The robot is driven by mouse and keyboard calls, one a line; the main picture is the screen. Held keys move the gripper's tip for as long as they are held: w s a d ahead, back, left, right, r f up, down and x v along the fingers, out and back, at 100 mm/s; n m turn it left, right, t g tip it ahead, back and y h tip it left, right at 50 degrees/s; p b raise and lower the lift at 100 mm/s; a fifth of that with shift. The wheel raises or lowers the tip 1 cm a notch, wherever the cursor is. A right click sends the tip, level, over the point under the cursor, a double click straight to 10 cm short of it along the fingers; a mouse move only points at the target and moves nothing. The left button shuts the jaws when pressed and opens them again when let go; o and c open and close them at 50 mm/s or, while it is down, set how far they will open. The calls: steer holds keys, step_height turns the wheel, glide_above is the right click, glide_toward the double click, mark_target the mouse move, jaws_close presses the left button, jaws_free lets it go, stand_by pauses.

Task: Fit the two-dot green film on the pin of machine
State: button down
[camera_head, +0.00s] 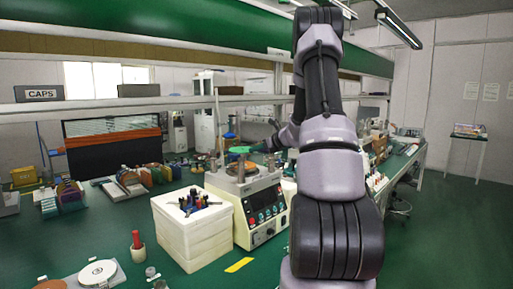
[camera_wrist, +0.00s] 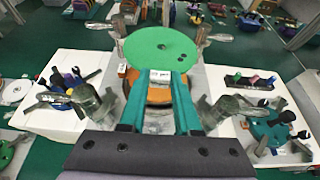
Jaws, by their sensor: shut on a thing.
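The green film (camera_wrist: 160,46) is a flat round disc with a small hole near its middle; small dark marks show near its right side, too small to count surely. It also shows in the head view (camera_head: 239,150), above the top of the cream machine (camera_head: 258,215). My gripper (camera_wrist: 160,78) is shut on the film's near edge, its teal fingers reaching forward from the dark palm. Under the fingers an orange round surface (camera_wrist: 158,94) of the machine shows in part. The pin is not clearly seen; the film and fingers cover that area. I cannot tell whether film and pin touch.
Metal clamp-like fittings (camera_wrist: 92,103) stand on both sides of the fingers. A white box (camera_head: 192,228) with dark knobbed tools on top stands left of the machine. A red-handled tool (camera_head: 137,240) and a white disc (camera_head: 97,272) are at the front left. A shelf crosses above.

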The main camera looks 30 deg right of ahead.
steer(key=shift+f, duration=2.25)
steer(key=shift+f, duration=1.1)
steer(key=c, duration=0.5)
jaws_free()
steer(key=shift+c, duration=0.2)
steer(key=v, duration=1.1)
steer(key=shift+f, duration=0.1)
